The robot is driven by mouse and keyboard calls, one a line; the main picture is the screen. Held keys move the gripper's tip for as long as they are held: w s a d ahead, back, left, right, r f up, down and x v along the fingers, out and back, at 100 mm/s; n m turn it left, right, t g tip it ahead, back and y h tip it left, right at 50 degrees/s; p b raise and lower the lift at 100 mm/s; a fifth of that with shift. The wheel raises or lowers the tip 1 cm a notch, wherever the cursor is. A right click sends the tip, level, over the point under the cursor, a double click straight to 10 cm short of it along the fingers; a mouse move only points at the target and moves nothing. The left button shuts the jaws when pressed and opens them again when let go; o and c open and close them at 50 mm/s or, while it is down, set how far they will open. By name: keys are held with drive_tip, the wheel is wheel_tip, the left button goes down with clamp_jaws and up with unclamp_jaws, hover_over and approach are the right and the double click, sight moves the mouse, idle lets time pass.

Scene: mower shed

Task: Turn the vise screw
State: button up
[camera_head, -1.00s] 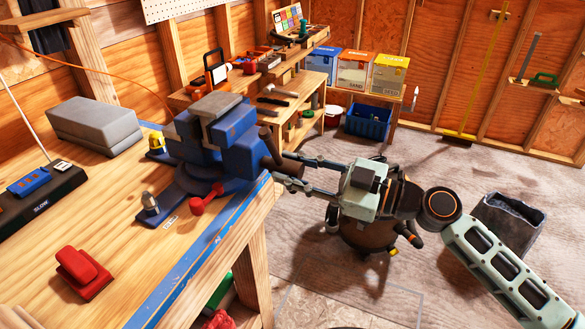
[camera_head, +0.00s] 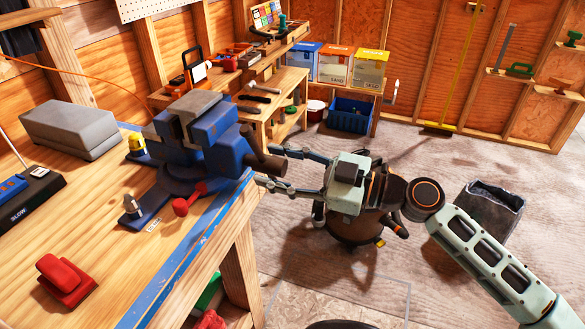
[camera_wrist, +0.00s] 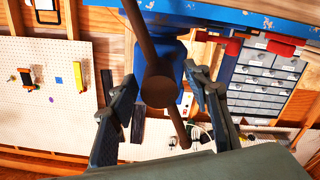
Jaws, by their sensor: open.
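The blue vise (camera_head: 205,135) is mounted at the right edge of the wooden workbench (camera_head: 60,235). Its dark brown screw end and handle bar (camera_head: 262,153) stick out past the bench edge. In the wrist view the screw end (camera_wrist: 159,86) shows as a round knob with the bar (camera_wrist: 143,35) running through it at a slant. My gripper (camera_head: 270,168) is open at the screw's end. In the wrist view its fingers (camera_wrist: 160,98) stand on either side of the knob, with gaps between. I cannot tell whether the lower bar end touches anything.
A red-knobbed lever (camera_head: 190,200) sits at the vise base, near my gripper. A grey block (camera_head: 72,128) and a red tool (camera_head: 66,280) rest on the bench. Open floor lies at right.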

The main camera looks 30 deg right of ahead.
drive_tip(key=v, duration=1.1)
drive_tip(key=shift+s+d, duration=0.25)
